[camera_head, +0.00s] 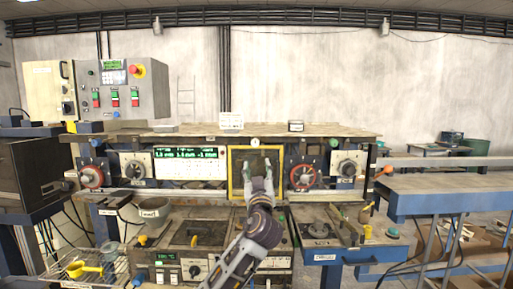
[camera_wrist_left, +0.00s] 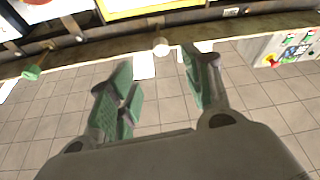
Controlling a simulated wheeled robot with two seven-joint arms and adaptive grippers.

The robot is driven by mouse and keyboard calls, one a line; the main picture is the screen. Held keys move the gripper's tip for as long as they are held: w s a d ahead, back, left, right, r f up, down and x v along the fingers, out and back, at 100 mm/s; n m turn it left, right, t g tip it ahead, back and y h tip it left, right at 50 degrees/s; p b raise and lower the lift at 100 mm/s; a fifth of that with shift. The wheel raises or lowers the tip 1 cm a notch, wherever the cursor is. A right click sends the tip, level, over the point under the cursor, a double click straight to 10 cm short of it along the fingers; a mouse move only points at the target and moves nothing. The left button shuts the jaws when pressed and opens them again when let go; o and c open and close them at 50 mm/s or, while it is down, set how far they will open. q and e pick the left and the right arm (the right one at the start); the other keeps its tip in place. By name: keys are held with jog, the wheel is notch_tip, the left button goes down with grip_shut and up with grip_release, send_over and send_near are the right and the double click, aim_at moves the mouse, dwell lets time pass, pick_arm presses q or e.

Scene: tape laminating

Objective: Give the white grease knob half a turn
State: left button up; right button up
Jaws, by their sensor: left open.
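A small round white knob (camera_head: 255,142) sits on the front rail just above the yellow frame; it looks like the grease knob, but no label on it is readable. It also shows in the left wrist view (camera_wrist_left: 161,47), beyond and between the fingertips. My left gripper (camera_head: 258,166) is in front of the yellow frame, a little below the knob in the head view. Its two green-padded fingers (camera_wrist_left: 157,72) are apart with nothing between them. The gripper does not appear to touch the knob. My right gripper is not in view.
The yellow frame (camera_head: 233,192) stands behind my left gripper. Red-ringed dials (camera_head: 303,176) and a green knob (camera_head: 333,142) are along the machine front. A control box (camera_head: 134,90) stands at the upper left. A blue bench (camera_head: 450,200) is at the right.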

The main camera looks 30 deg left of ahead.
aim_at(255, 145)
pick_arm(q)
jog(key=shift+r, duration=0.3)
jog(key=shift+a, duration=0.1)
jog(key=shift+p+x, duration=2.35)
jog(key=shift+x, duration=4.5)
jog(key=shift+r, duration=0.1)
jog(key=c, duration=1)
jog(key=shift+c, duration=0.2)
